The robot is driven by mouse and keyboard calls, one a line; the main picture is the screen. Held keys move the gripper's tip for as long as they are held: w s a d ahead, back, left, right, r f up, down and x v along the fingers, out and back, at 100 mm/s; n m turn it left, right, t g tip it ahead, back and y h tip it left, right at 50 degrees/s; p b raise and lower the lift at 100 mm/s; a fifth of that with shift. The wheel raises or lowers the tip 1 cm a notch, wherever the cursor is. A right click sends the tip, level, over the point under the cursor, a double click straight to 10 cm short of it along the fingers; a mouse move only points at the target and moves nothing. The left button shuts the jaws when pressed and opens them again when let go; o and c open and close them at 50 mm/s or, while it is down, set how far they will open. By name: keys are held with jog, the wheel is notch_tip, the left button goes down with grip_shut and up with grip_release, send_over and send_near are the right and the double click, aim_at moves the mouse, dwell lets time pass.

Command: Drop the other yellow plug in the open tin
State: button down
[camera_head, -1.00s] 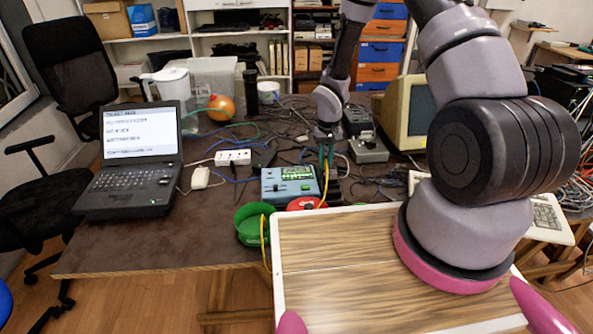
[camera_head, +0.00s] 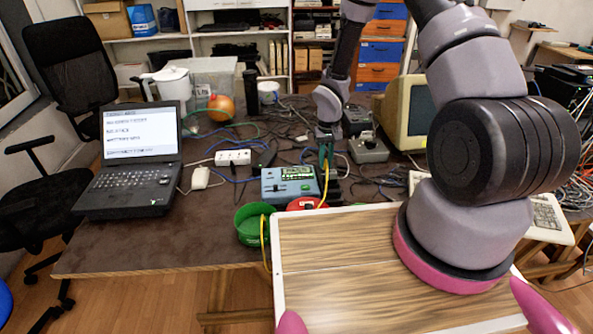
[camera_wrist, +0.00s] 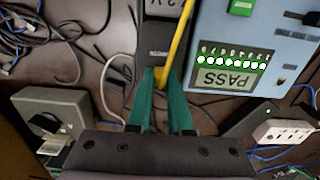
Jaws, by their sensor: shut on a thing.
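The green tin (camera_head: 253,238) stands open-topped on the table, left of the wooden tray. A yellow cable (camera_head: 263,240) hangs over its side. The red tin (camera_head: 301,204) is partly hidden behind the tray, with a dark piece at its top; I cannot tell if it is open. My gripper (camera_head: 326,158), with green fingers, is above the table behind the red tin. In the wrist view my gripper (camera_wrist: 162,90) is shut on the yellow plug (camera_wrist: 160,74), whose yellow cord (camera_wrist: 179,35) runs away from it. The plug is close by a dark box (camera_wrist: 151,47); contact is unclear.
A blue tester (camera_head: 290,185) showing PASS in the wrist view stands beside the gripper. A power strip (camera_head: 233,157), laptop (camera_head: 140,155), grey box (camera_head: 368,148) and loose cables surround it. The wooden tray (camera_head: 350,255) fills the front; the table's front left is clear.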

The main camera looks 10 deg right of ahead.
jog(key=shift+r, duration=0.15)
jog(key=shift+r, duration=2)
jog(key=shift+d+r, duration=0.1)
